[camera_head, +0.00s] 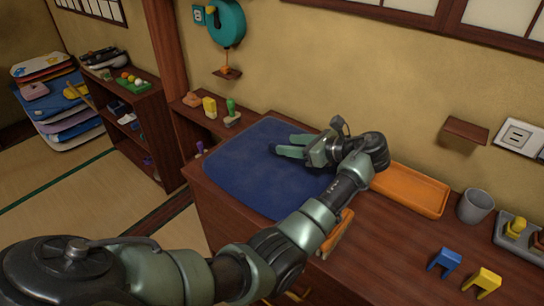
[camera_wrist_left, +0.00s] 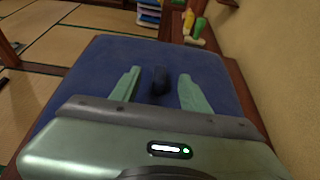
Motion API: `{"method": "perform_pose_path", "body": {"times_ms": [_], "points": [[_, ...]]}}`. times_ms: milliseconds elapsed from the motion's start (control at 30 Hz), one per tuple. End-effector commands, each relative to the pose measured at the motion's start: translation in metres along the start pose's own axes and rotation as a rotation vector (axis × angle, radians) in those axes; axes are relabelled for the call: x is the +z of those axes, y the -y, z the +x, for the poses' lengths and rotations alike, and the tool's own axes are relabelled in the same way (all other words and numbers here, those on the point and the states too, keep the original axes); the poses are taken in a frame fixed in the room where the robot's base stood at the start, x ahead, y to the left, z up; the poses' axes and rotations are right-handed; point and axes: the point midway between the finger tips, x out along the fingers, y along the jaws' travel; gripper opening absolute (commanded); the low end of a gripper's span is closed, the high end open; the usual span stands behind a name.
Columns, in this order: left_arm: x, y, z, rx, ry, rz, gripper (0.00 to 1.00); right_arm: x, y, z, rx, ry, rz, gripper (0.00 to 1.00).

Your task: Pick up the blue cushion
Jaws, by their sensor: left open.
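A flat, dark blue cushion-like pad (camera_head: 238,170) lies on the brown wooden cabinet top, and it also fills the middle of the left wrist view (camera_wrist_left: 85,85). My left gripper (camera_head: 285,145) is over its right part, with its pale green fingers apart. In the left wrist view the fingers (camera_wrist_left: 159,74) point out over the pad. A small dark shape (camera_wrist_left: 160,82) shows between them; I cannot tell whether it is an object or a shadow. The forearm hides the pad's near right edge. My right gripper is not in view.
A stack of coloured cushions (camera_head: 62,115) sits on the floor at far left. The wall is close behind.

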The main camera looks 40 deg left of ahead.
Motion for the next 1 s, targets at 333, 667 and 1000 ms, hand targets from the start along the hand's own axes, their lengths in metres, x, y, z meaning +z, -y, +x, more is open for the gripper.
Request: {"method": "perform_pose_path", "body": {"times_ms": [333,667,1000], "points": [[-0.007,0.001,0.049,0.004,0.002,0.002,0.45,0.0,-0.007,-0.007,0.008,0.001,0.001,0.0],[-0.007,0.001,0.065,0.001,0.001,0.0,0.45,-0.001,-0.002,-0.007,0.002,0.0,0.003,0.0],[-0.007,0.001,0.064,0.0,0.001,0.0,0.0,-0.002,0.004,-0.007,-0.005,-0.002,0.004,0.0]]}}
